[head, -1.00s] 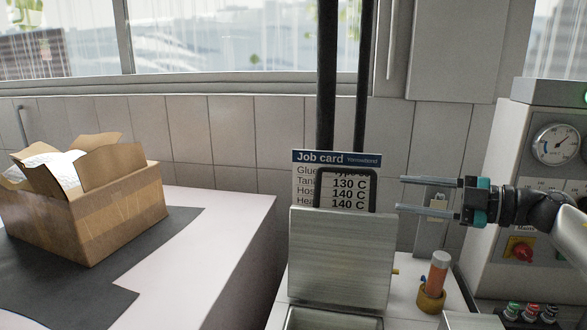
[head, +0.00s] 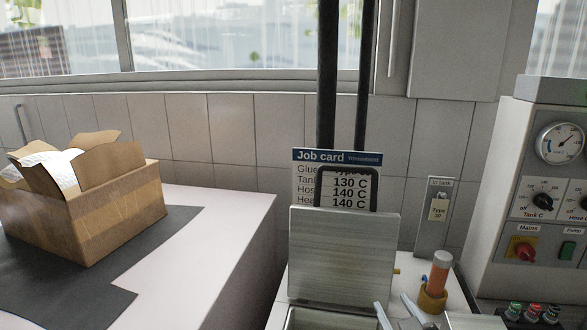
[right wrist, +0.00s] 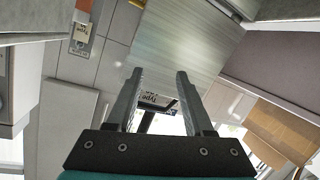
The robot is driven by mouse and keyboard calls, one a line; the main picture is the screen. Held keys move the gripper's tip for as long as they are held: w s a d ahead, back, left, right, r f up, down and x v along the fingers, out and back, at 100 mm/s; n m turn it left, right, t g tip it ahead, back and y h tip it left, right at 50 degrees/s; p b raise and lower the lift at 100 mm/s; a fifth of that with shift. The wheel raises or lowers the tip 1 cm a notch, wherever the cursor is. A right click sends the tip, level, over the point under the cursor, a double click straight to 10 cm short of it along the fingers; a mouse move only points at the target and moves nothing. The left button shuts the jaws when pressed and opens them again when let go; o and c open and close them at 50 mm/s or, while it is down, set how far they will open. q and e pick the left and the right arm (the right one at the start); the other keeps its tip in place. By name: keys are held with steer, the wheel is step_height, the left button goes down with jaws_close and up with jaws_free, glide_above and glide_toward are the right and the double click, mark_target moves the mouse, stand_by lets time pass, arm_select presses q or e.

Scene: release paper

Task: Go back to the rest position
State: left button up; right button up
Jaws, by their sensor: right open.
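My right gripper (head: 397,308) shows only as two grey fingertips at the bottom edge of the head view. The rest of the right arm is out of the head view. My left gripper is not in view.
A job card (head: 337,180) stands behind the metal panel. A control cabinet (head: 550,185) with dials and switches stands at the right. An open cardboard box (head: 95,215) sits on a dark mat on the white table (head: 215,240) at the left. A wall tag (head: 438,208) is now uncovered.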

steer(key=s+f+g, duration=0.2)
steer(key=s+f, duration=0.1)
steer(key=s, duration=0.1)
steer(key=s+f+m+g, duration=0.1)
steer(key=s+f+g, duration=0.1)
steer(key=s+f, duration=0.1)
steer(key=s+f+g, duration=0.1)
steer(key=s+f, duration=0.2)
steer(key=s, duration=0.2)
steer(key=shift+a+m+g+h, duration=0.25)
steer(key=shift+m+g+h, duration=0.15)
steer(key=s+a+f+g+y, duration=0.1)
steer(key=s+f+g, duration=0.15)
steer(key=s, duration=0.45)
steer(key=s+a+f+g, duration=0.1)
steer(key=s+g, duration=0.2)
steer(key=s, duration=0.4)
step_height(320, 180, down, 28)
steer(key=s+g+b, duration=0.2)
steer(key=s+b, duration=0.1)
steer(key=b, duration=0.3)
steer(key=s+d+f+b, duration=0.2)
steer(key=s+f+b, duration=0.3)
steer(key=s+f, duration=1)
step_height(320, 180, down, 4)
steer(key=shift+d+f+n+g, duration=0.1)
steer(key=shift+d+n+g, duration=0.2)
steer(key=shift+g, duration=0.15)
steer(key=shift+s, duration=0.1)
